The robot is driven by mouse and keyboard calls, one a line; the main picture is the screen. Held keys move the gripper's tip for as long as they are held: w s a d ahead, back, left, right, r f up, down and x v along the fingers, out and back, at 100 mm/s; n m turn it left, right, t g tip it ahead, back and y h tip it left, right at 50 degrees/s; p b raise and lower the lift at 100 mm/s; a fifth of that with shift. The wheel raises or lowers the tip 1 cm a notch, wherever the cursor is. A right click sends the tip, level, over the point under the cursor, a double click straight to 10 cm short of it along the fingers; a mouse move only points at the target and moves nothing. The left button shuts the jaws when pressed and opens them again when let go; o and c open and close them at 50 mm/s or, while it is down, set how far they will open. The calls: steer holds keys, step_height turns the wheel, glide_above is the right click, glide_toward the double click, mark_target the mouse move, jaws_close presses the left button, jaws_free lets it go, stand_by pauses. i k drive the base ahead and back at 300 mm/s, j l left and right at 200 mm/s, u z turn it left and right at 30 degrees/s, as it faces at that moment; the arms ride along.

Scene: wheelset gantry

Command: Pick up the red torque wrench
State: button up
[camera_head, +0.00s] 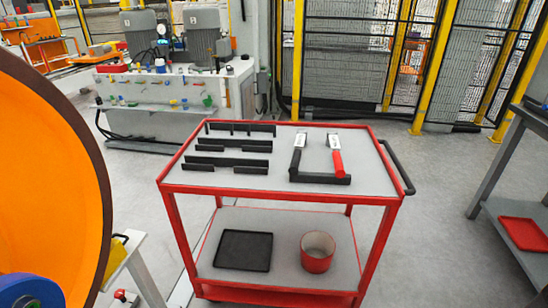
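The red torque wrench (337,162) lies on the grey top of a red cart (368,196), toward its right side. It shows a thick red grip toward me and a silver head at its far end. A similar wrench with a black grip (296,161) lies to its left, apart from it. A black bar (320,178) lies across the near ends of both; I cannot tell whether it touches the red grip. My gripper is not in view.
Black racks (232,164) fill the cart top's left half. The lower shelf holds a black tray (243,250) and a red-rimmed round container (317,252). A large orange disc (45,170) stands close at left, a grey bench (510,160) at right. Floor between cart and bench is clear.

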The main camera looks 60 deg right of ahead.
mark_target(331, 142)
steer(key=z, duration=1.6)
